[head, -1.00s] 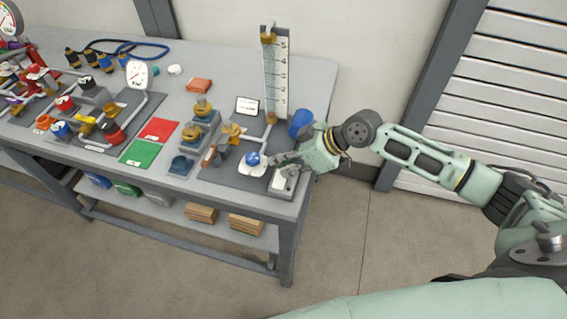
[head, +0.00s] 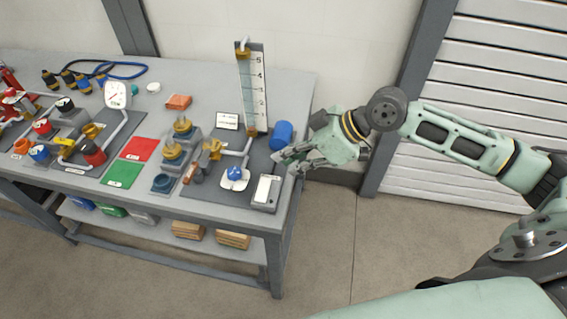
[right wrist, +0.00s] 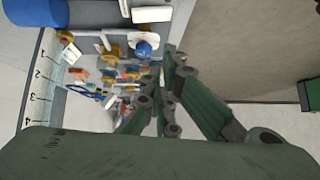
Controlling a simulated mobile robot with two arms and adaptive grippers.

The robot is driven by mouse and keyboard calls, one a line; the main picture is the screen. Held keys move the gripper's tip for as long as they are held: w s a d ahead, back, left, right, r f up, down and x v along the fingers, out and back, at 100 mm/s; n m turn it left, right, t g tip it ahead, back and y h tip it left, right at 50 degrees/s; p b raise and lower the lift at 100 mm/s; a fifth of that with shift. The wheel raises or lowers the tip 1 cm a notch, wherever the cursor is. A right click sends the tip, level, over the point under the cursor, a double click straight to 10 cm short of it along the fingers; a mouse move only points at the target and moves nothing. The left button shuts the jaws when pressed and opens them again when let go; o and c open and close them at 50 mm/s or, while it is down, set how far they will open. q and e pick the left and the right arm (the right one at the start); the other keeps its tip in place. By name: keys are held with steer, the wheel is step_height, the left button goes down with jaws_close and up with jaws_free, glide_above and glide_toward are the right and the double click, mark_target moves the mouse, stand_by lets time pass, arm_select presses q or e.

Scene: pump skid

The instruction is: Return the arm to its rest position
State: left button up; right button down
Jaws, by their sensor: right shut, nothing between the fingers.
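My right arm, pale green with dark joints, reaches in from the right in the head view. Its right gripper (head: 288,160) is shut and empty, above the right end of the bench beside the blue cylinder (head: 282,135). The dark green fingers also show in the right wrist view (right wrist: 160,105), with nothing between them. Below the gripper in the head view are a blue-knobbed valve on a white plate (head: 235,175) and a grey box with a white top (head: 266,192), both apart from the fingers. My left gripper is not in view.
The grey bench (head: 205,85) carries a scaled gauge column (head: 252,90), red (head: 139,149) and green (head: 124,173) mats, pipes and valves. A louvred shutter (head: 480,90) stands behind my arm. The floor (head: 335,240) right of the bench is clear.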

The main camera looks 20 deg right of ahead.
stand_by(0.5)
steer(key=s+a+f+h, duration=0.1)
steer(key=s+a+f, duration=0.8)
steer(key=f, duration=0.1)
steer(key=s+d+f+m+g+h, duration=0.1)
steer(key=s+d+f+m+h, duration=0.5)
steer(key=s+d+m, duration=0.45)
steer(key=s+a+f+n+g+b, duration=0.1)
steer(key=s+f, duration=0.1)
steer(key=f, duration=1.2)
steer(key=s+f+n, duration=0.1)
steer(key=s+f, duration=0.1)
steer(key=f, duration=1.2)
steer(key=s+d+f+g+b, duration=0.1)
steer(key=s+d+f, duration=0.2)
steer(key=s+f, duration=1.3)
steer(key=shift+s+f+g+h, duration=0.15)
steer(key=shift+f+g+h, duration=0.15)
steer(key=shift+f+h, duration=0.1)
